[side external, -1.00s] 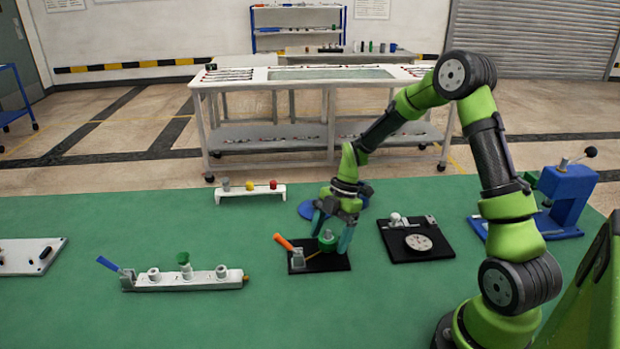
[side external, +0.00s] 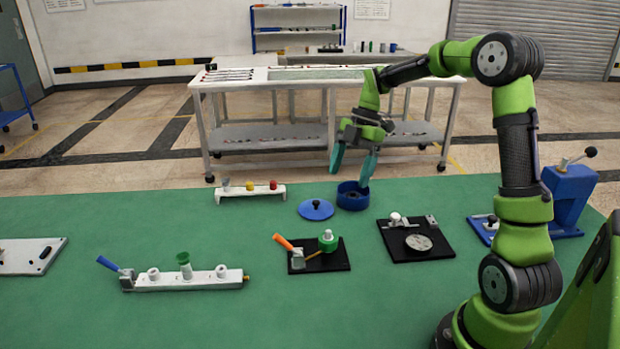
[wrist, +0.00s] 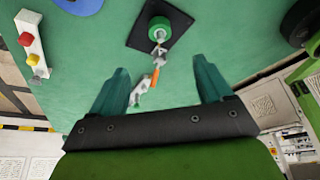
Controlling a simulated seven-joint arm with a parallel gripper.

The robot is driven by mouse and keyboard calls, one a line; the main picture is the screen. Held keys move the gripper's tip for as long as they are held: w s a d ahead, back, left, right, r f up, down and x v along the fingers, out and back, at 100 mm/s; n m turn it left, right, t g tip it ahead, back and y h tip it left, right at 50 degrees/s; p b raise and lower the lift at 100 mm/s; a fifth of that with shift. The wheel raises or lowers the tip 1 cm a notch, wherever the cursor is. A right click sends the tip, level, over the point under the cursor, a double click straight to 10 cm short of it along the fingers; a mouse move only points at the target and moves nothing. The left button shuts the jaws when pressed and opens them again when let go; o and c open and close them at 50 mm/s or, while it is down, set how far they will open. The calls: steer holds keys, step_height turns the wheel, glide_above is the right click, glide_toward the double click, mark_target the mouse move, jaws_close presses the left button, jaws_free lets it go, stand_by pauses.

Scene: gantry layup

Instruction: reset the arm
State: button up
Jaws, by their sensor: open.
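My gripper (side external: 353,162) is open and empty, raised above the far part of the green table. It hangs over the area of the blue round container and the blue disc, clear of both. In the wrist view my gripper (wrist: 165,88) shows its two teal fingers spread wide with nothing between them. The black plate (side external: 333,262) with a green knob (side external: 328,242) and an orange-handled clamp (side external: 284,242) sits below and nearer the camera. The green knob also shows at the top of the wrist view (wrist: 159,29).
The blue container (side external: 352,198) and blue disc (side external: 316,210) lie at the table's far side. A black fixture with a round plate (side external: 418,242), a blue press (side external: 568,200), a white rail (side external: 190,281) and a white rack (side external: 250,196) stand around. Air around my gripper is free.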

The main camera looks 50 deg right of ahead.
steer(key=shift+r, duration=0.1)
stand_by(0.3)
steer(key=s+a+r+m+t+h, duration=0.1)
steer(key=s+a+r+m+t, duration=0.2)
steer(key=s+a+m, duration=0.4)
steer(key=s+a+r+m+t+h, duration=0.1)
steer(key=s+a+r+m+t, duration=0.2)
steer(key=s+a+m, duration=0.4)
steer(key=a+m, duration=0.2)
steer(key=m, duration=0.5)
steer(key=shift+s+a+r+t+h, duration=0.3)
steer(key=shift+s+a+r+t, duration=0.05)
steer(key=shift+s+t, duration=0.05)
